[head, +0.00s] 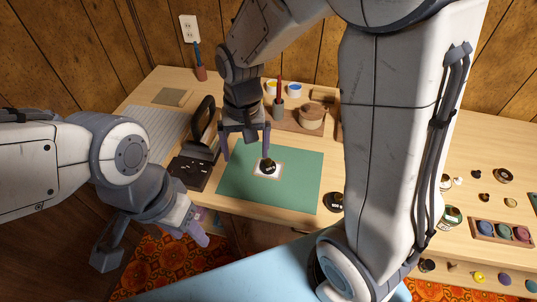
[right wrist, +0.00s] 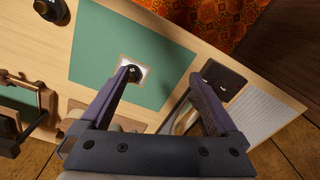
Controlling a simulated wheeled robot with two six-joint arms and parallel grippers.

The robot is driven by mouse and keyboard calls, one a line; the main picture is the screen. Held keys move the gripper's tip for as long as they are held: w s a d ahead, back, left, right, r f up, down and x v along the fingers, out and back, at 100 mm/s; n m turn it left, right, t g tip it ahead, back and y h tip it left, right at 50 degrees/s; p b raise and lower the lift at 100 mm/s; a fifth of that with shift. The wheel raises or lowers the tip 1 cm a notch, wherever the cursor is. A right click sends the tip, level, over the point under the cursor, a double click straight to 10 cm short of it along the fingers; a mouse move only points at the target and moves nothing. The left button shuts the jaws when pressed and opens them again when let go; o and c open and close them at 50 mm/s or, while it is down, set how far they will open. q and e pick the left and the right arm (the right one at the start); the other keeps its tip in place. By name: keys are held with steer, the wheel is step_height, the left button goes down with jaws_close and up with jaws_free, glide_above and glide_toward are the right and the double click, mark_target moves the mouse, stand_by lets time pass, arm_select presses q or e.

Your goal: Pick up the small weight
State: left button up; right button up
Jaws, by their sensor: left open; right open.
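A small dark, round object (head: 268,166), which looks like the small weight, sits on a white square on the green mat (head: 300,185). It also shows in the right wrist view (right wrist: 134,74), partly hidden by one finger. My right gripper (head: 246,146) is open above the mat, its fingers pointing down; one finger lines up with the dark object and the other is off to the left. I cannot tell whether that finger touches it. My left gripper (head: 150,245) is open and empty beyond the table's front edge, low at the left.
A black stand with an upright handle (head: 203,130) is left of the mat. A dark round item (head: 333,202) lies at its right corner. A brown pot (head: 311,116) and a pencil cup (head: 278,107) stand behind. Several small items and a paint tray (head: 500,233) lie far right.

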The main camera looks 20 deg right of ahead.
steer(key=w+d+f+m, duration=0.1)
steer(key=w+d+f, duration=0.1)
steer(key=w+d+f+m, duration=0.1)
steer(key=w+d+m, duration=0.1)
steer(key=d, duration=0.1)
steer(key=w+d+f+m, duration=0.1)
steer(key=w+d+f, duration=0.1)
steer(key=shift+d+f+m+b, duration=0.3)
glide_above(268, 160)
steer(key=f, duration=0.4)
steer(key=shift+s+d+f, duration=0.1)
steer(key=shift+s+f, duration=0.1)
steer(key=shift+f, duration=0.15)
steer(key=shift+w+f, duration=0.2)
steer(key=shift+f, duration=2.7)
jaws_close()
